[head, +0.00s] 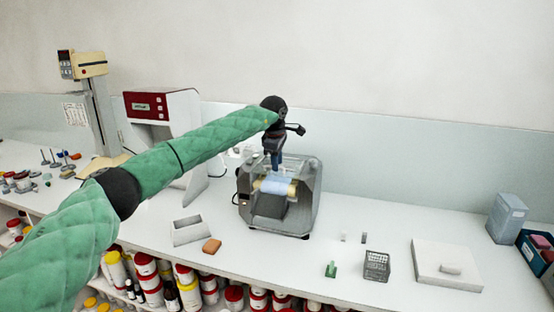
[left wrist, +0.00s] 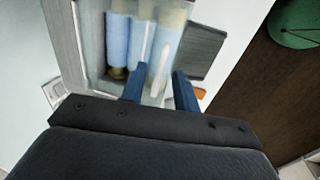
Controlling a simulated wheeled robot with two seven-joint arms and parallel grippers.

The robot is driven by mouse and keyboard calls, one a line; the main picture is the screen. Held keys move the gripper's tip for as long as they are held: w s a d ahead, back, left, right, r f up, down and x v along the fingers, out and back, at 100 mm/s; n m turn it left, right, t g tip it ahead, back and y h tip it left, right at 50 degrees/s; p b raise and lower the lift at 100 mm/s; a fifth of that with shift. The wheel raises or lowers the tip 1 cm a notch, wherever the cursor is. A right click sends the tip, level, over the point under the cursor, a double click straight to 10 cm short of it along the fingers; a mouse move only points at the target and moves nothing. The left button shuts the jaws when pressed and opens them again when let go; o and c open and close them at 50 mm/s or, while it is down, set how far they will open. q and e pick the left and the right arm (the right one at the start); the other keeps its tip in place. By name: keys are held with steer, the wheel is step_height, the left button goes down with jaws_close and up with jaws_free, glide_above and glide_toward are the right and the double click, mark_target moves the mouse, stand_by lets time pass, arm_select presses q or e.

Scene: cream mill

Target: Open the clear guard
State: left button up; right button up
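The cream mill (head: 305,210) is a grey machine on the white bench, with pale blue rollers (head: 276,187) inside. Its clear guard (head: 300,165) lies over the rollers. My left gripper (head: 275,165) points down at the guard. In the left wrist view its two blue fingers (left wrist: 160,85) stand apart with a gap between them, over the rollers (left wrist: 145,45). A pale, narrow upright piece (left wrist: 161,55), perhaps the guard's handle, shows beyond the gap. I cannot tell whether the fingers touch the guard. My right gripper is not in view.
A white and red machine (head: 150,107) and a scale on a post (head: 85,68) stand at left. Jars fill shelves below.

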arm_select(q)
steer(key=shift+f, duration=0.2)
jaws_close()
steer(key=shift+w+r, duration=0.1)
